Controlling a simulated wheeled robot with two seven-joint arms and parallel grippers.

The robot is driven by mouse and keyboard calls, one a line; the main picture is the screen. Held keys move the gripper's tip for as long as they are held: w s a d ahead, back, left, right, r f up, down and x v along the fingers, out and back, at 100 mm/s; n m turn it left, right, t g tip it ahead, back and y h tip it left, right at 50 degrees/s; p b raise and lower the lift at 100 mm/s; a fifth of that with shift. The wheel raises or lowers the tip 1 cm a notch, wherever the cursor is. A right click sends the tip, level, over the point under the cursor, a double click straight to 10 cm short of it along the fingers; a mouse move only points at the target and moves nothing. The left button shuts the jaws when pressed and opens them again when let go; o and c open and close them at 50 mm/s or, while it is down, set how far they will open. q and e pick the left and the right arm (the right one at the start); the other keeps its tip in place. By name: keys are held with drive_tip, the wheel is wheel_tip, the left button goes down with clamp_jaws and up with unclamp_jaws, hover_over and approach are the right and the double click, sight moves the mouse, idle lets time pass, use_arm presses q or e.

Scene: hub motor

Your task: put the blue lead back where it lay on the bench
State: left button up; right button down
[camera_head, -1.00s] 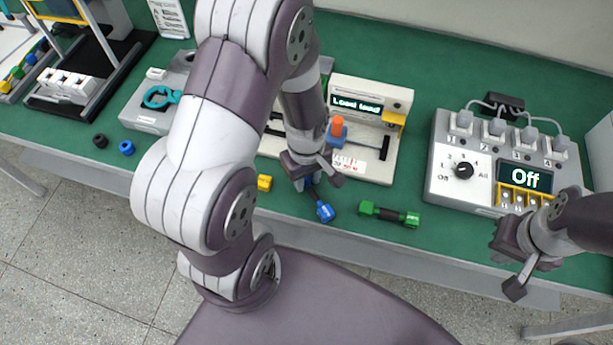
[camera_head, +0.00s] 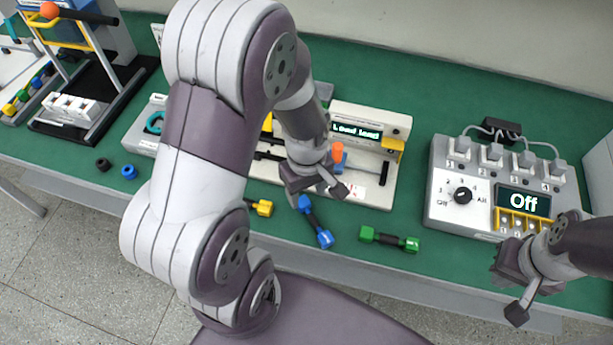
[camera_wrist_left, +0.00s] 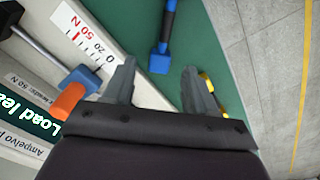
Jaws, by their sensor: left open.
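The blue lead (camera_head: 314,220) lies on the green bench near its front edge, between a yellow lead (camera_head: 260,207) and a green lead (camera_head: 389,239). It has a blue plug at each end and a dark middle. In the left wrist view, part of the blue lead (camera_wrist_left: 164,45) lies flat on the bench, beyond the fingertips and apart from them. My left gripper (camera_head: 318,188) is open and empty above the bench, just behind the blue lead; its fingers also show in the left wrist view (camera_wrist_left: 158,85). My right gripper (camera_head: 507,288) hangs at the right, by the bench's front edge, holding nothing visible.
A load tester (camera_head: 372,120) with a lit display stands behind my left gripper. A grey switch box (camera_head: 455,212) reading "Off" stands at the right. A black ring (camera_head: 103,165) and a blue ring (camera_head: 129,172) lie at the left.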

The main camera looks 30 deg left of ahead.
sight(306, 206)
use_arm(q)
wheel_tip(306, 206, up, 7)
drive_tip(key=s+d+m+t, duration=0.1)
drive_tip(key=d+m, duration=0.1)
drive_tip(key=m, duration=0.9)
drive_tip(key=shift+s+d+r+m+p, duration=0.15)
drive_tip(key=shift+s+d+m+p, duration=0.1)
drive_tip(key=shift+d+m+p, duration=0.15)
drive_tip(key=shift+c, duration=0.4)
